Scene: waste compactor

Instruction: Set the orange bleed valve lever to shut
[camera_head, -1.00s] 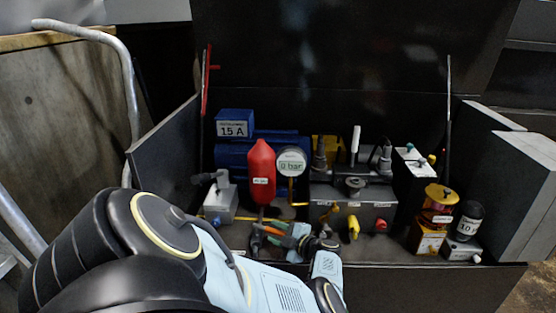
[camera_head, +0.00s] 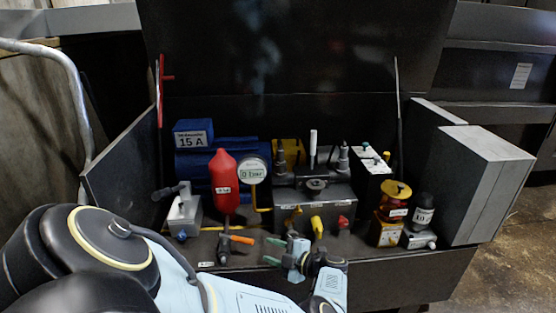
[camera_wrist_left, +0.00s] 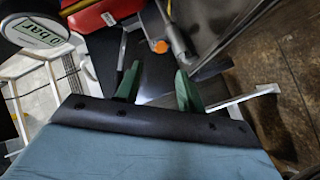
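The orange bleed valve lever (camera_head: 241,239) sits low under the red accumulator (camera_head: 223,180). Its handle points right and lies nearly level, on a dark valve body (camera_head: 223,248). My left gripper (camera_head: 270,252) is open and empty just right of the lever's tip, with a small gap between. In the left wrist view the lever's orange end (camera_wrist_left: 160,46) shows end-on, beyond and between the two green fingertips (camera_wrist_left: 157,80). My right gripper is not in view.
A gauge reading 0 bar (camera_head: 252,169) stands beside the accumulator. A grey manifold block (camera_head: 330,203) with a yellow lever (camera_head: 317,226) and a red knob (camera_head: 343,221) lies to the right. A grey block (camera_head: 184,213) stands left of the valve.

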